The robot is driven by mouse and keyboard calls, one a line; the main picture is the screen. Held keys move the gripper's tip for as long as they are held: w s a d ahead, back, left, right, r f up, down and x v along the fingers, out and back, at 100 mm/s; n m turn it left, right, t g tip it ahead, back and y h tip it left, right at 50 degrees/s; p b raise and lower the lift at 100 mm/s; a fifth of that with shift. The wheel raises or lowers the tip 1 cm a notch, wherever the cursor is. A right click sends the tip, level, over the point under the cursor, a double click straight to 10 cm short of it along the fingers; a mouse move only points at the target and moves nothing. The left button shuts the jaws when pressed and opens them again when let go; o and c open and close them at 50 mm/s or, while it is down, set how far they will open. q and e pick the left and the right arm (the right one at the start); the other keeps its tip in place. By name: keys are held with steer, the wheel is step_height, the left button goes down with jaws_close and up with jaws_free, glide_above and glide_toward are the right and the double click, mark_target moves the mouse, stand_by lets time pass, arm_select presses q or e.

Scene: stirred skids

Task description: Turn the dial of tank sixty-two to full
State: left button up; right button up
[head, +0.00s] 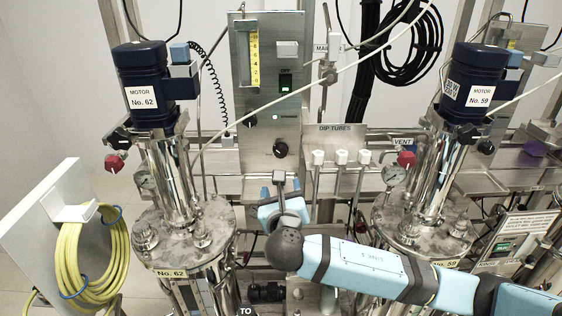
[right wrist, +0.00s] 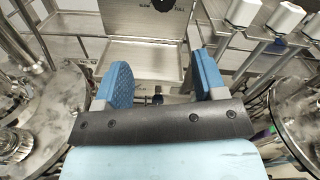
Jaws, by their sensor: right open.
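Tank sixty-two (head: 190,225) stands left of centre, with a "No. 62" label on its lid and a dark blue motor (head: 140,80) marked "No. 62" on top. A steel control panel (head: 265,105) stands to its right. A round black dial (head: 280,149) with a light pointer mark sits low on the panel. The dial also shows, cut off, at the top edge of the right wrist view (right wrist: 165,4). My right gripper (head: 281,184) is open and empty just below the dial, apart from it. Its blue pads (right wrist: 162,70) are spread in the wrist view. My left gripper is not in view.
White-capped dip tubes (head: 341,157) stand right of the gripper. Tank fifty-nine (head: 425,230) is farther right, beside my right arm. A yellow hose coil (head: 90,250) hangs at left. A pale rod (head: 320,72) slants across the panel.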

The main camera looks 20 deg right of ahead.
mark_target(281, 154)
steer(key=x, duration=0.4)
steer(key=r+x, duration=0.1)
steer(key=x, duration=0.9)
steer(key=shift+d+r, duration=0.15)
steer(key=shift+d, duration=0.05)
steer(key=c, duration=0.9)
